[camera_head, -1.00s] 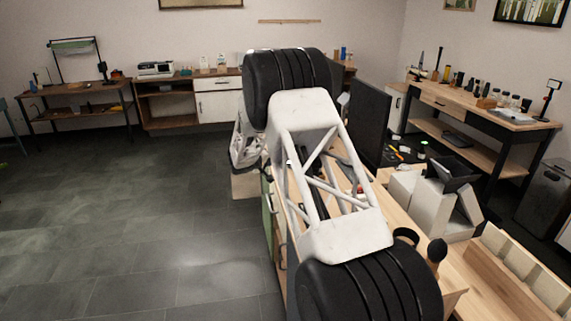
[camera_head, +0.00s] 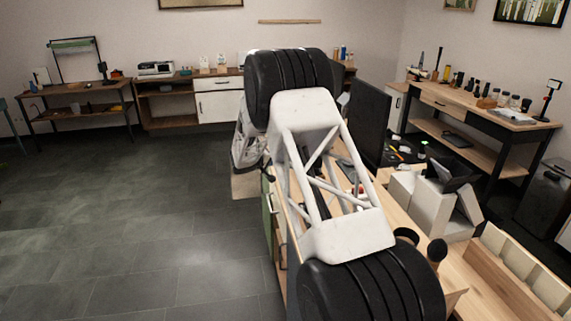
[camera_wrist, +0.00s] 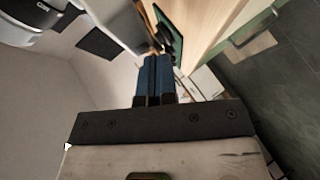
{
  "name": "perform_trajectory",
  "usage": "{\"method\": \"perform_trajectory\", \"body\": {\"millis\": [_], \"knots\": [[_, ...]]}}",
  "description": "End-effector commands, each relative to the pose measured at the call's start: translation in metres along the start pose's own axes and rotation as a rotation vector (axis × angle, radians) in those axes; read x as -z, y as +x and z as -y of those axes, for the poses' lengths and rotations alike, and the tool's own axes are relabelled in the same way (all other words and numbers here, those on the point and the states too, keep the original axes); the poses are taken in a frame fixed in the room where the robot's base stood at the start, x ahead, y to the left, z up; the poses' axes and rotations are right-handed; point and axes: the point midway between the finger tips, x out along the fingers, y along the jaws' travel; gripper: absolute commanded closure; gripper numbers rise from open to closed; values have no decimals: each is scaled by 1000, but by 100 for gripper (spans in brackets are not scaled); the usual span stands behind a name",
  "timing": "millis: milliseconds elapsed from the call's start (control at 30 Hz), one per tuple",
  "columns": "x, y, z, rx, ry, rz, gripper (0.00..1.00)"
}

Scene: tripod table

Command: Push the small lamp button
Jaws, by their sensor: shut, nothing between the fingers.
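My gripper (camera_wrist: 154,65) shows in the wrist view with its two blue and black fingers pressed together and nothing between them. Just past the fingertips is a dark object (camera_wrist: 165,38) in front of a green-edged panel (camera_wrist: 178,18); I cannot tell whether it is part of the lamp or whether the fingers touch it. I cannot make out the small lamp button in either view. In the head view my arm runs away over the bench and hides my fingertips and much of what lies behind it.
The wooden bench (camera_head: 400,212) runs under my arm, with a green front (camera_head: 270,212) on its left side. A black monitor (camera_head: 368,122) and white boxes (camera_head: 428,205) stand right of my arm. The floor (camera_head: 140,220) at left is open.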

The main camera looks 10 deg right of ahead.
Motion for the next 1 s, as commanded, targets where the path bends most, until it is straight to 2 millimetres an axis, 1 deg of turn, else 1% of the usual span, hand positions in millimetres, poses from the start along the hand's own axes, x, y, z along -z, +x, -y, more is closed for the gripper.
{"method": "perform_trajectory", "body": {"millis": [433, 833, 1000], "knots": [[5, -7, 5, -1, 1, 1, 100], [6, -8, 6, 0, 0, 0, 100], [8, -12, 8, 0, 0, 0, 100]]}}
